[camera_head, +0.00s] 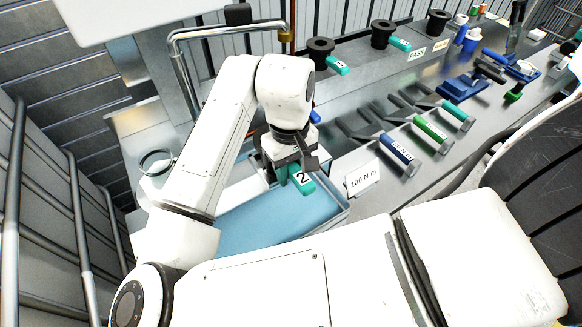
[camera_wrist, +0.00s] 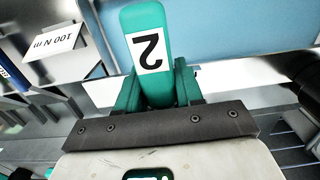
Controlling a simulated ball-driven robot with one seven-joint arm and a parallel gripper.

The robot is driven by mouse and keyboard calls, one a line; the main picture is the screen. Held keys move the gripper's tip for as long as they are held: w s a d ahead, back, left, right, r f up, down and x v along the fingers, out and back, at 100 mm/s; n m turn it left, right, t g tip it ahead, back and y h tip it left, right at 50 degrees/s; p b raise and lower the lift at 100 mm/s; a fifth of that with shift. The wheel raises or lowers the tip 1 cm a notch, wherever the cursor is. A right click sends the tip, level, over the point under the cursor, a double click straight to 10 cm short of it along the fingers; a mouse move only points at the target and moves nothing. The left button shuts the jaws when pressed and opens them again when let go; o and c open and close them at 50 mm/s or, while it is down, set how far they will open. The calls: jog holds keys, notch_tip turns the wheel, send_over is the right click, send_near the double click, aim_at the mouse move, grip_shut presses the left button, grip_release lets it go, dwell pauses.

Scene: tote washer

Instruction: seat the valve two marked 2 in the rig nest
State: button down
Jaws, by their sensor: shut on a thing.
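The valve marked 2 (camera_head: 302,180) shows as a teal handle with a white label, at the end of my arm in the head view. In the wrist view the handle (camera_wrist: 145,25) points away from my gripper (camera_wrist: 157,85), with its label upside down. The rest of the valve is hidden by my gripper and arm. I cannot tell which fixture is the rig nest.
A "100 N m" card (camera_head: 362,179) stands right of the tray. Coloured-handled tools lie on the grey bench. A bent metal pipe (camera_head: 178,62) rises behind my arm.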

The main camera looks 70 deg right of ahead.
jog(key=shift+f, duration=0.1)
jog(key=c, duration=0.7)
grip_release()
jog(key=shift+f, duration=0.1)
jog(key=shift+c, duration=0.6)
jog(key=shift+o, duration=0.7)
jog(key=shift+a, duration=0.1)
